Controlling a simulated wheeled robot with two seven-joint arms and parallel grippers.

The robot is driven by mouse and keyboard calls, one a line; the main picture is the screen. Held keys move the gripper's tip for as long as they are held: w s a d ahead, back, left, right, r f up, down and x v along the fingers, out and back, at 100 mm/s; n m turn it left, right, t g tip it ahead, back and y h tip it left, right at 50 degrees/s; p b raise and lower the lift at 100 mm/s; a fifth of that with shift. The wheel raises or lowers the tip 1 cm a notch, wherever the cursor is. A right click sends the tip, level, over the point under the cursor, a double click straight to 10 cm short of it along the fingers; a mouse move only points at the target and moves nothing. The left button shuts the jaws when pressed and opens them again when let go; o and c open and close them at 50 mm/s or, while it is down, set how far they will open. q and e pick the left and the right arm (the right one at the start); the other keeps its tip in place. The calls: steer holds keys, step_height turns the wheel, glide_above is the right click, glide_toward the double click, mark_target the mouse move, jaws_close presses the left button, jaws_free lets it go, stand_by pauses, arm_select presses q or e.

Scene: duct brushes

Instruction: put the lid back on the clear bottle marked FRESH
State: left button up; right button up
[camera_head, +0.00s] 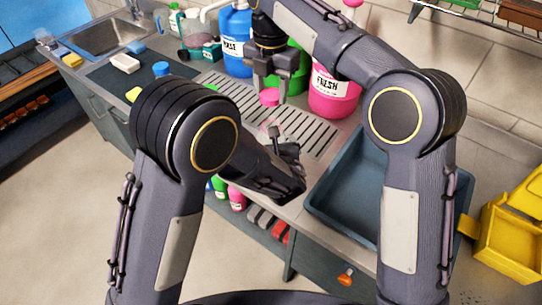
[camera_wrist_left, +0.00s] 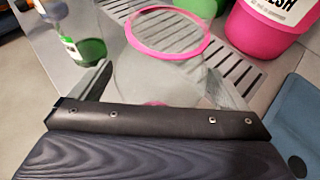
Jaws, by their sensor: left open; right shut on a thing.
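The clear bottle (camera_wrist_left: 160,75) stands between the spread fingers of my left gripper (camera_wrist_left: 165,95) in the left wrist view, with a pink ring around it. In the head view the clear bottle (camera_head: 269,128) shows only faintly, partly hidden by my left arm. My left gripper (camera_head: 287,150) is open beside it. My right gripper (camera_head: 270,88) points down and is shut on the pink lid (camera_head: 270,97), held above the bottle and apart from it. No label on the clear bottle is readable.
A large pink FRESH jug (camera_head: 333,92), a blue jug (camera_head: 237,45) and a green jug (camera_head: 298,75) stand behind. A slotted drain grate (camera_head: 235,97) lies under the work. A blue-grey basin (camera_head: 335,190) is at right. A green-liquid bottle (camera_wrist_left: 88,45) stands nearby.

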mark_target(271, 106)
arm_select(q)
steer(key=c, duration=1.4)
steer(key=shift+c, duration=0.2)
arm_select(e)
steer(key=shift+f, duration=2.5)
steer(key=shift+f, duration=0.9)
steer(key=shift+f, duration=0.55)
